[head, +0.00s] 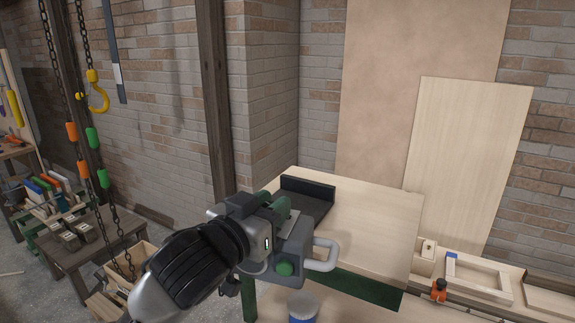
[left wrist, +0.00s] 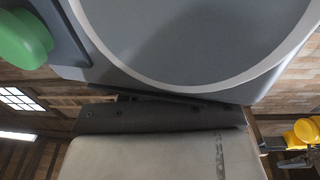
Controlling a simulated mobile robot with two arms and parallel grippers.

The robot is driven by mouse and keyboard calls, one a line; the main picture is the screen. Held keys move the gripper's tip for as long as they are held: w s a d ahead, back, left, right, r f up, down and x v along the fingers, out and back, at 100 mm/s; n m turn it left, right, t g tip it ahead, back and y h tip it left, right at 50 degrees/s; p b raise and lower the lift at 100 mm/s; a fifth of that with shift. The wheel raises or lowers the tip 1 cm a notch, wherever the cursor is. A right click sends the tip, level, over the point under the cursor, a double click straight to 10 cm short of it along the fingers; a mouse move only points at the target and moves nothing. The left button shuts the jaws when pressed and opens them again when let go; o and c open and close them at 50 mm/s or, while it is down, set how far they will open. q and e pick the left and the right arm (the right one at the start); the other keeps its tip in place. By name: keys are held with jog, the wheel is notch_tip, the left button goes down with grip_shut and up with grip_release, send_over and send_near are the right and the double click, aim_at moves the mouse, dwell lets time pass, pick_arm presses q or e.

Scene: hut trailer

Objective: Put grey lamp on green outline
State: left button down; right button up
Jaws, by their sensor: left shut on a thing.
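My left gripper (head: 268,228) is shut on the grey lamp (head: 291,251), which has a green knob and a pale loop handle. It holds the lamp over the near left part of a pale wooden-topped workbench (head: 375,229). In the left wrist view the lamp (left wrist: 190,40) fills the top as a large grey round face with a light rim, and its green knob is at the left. I cannot make out a green outline on the bench top; the gripper and lamp hide part of it. My right gripper is not in view.
A black angled piece (head: 308,190) lies on the bench behind the gripper. A blue-and-white can (head: 302,307) is below the lamp. Wooden frames (head: 478,273) and an orange item (head: 438,289) are at right. Chains with a yellow hook (head: 96,98) hang at left. The bench's right part is clear.

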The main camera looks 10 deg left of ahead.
pick_arm(q)
jog(key=s+a+f+n+y, duration=0.1)
jog(key=s+a+f+y, duration=0.1)
jog(key=f, duration=0.6)
jog(key=s+a+f+n+t+y, duration=0.1)
jog(key=s+a+f+n+y, duration=0.1)
jog(key=s+f, duration=0.5)
jog(key=s+a+f+n+y, duration=0.1)
jog(key=s+a+f+y, duration=0.2)
jog(key=f, duration=0.7)
jog(key=shift+s+a+f+n+t, duration=0.15)
jog(key=shift+s+a+n+t, duration=0.2)
jog(key=shift+s+a, duration=0.5)
jog(key=shift+w+a, duration=0.2)
jog(key=shift+w, duration=0.05)
